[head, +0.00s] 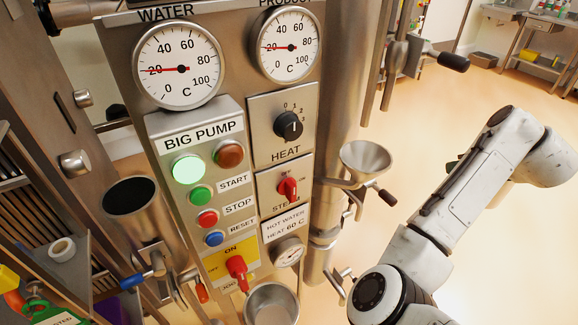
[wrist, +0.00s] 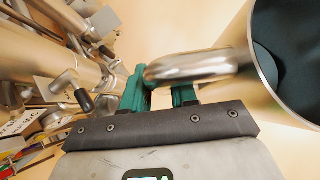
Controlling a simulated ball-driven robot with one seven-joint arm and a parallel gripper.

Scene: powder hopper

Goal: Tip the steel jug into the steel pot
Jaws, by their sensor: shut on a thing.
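My gripper (wrist: 160,82) has green fingers shut on the curved, shiny handle of the steel jug (wrist: 263,62) in the wrist view. The jug is at the right edge of that view, partly cut off. Its round mouth faces the camera and its inside looks dark; I cannot tell what it holds. An open round steel vessel, which looks like the steel pot (head: 272,303), is at the bottom of the head view below the pump panel, cut off by the lower edge. The jug is well apart from the machine.
A steel funnel (head: 366,158) juts out right of the panel, with black-handled valves near it. A steel cylinder with a dark top (head: 142,222) stands left of the panel. A shelf with tape (head: 62,249) is at the lower left.

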